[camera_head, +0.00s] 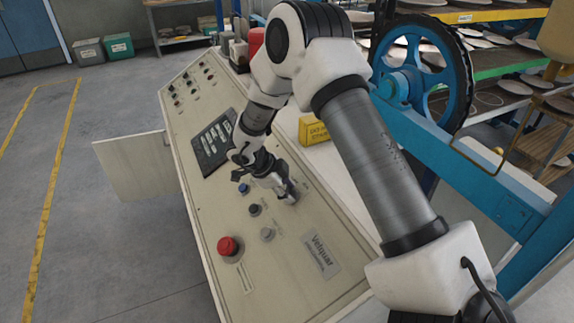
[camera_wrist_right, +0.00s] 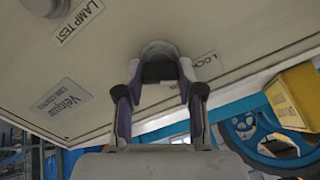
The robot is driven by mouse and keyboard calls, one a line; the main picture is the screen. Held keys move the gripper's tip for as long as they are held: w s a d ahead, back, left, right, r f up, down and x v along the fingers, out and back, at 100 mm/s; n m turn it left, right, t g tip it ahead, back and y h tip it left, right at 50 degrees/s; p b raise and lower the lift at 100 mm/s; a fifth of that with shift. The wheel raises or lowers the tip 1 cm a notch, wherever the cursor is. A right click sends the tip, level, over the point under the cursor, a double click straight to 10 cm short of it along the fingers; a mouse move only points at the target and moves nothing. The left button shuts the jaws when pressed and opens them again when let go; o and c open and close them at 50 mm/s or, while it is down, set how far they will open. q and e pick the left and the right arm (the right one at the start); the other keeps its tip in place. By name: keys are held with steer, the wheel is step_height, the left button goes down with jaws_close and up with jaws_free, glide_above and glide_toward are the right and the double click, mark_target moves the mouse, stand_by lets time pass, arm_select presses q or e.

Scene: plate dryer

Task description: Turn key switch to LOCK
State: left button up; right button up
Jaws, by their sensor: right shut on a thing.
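The key switch (camera_wrist_right: 158,50) is a grey round knob on the beige control panel. My right gripper (camera_wrist_right: 159,75) is shut on it, with one finger on each side, in the right wrist view. The word LOCK shows on the panel just right of the switch in that view. In the head view my right gripper (camera_head: 285,187) reaches down to the panel (camera_head: 205,225) and mostly hides the switch. The exact angle of the key is hidden. My left gripper does not show.
A red mushroom button (camera_head: 228,246), a grey button (camera_head: 267,235), a dark button (camera_head: 255,210) and a blue button (camera_head: 243,188) sit near my gripper. A dark display (camera_head: 214,143) lies behind. A yellow sign block (camera_head: 312,130) and a blue wheel (camera_head: 425,65) stand to the right.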

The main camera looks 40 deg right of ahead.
steer(key=shift+s+f, duration=0.1)
steer(key=shift+f, duration=0.1)
stand_by(0.3)
steer(key=o, duration=1.1)
steer(key=shift+o, duration=0.2)
steer(key=shift+r, duration=0.2)
steer(key=v, duration=1.1)
steer(key=shift+w+a+r, duration=0.2)
steer(key=shift+w+r, duration=0.05)
steer(key=shift+r, duration=0.05)
steer(key=shift+a, duration=0.15)
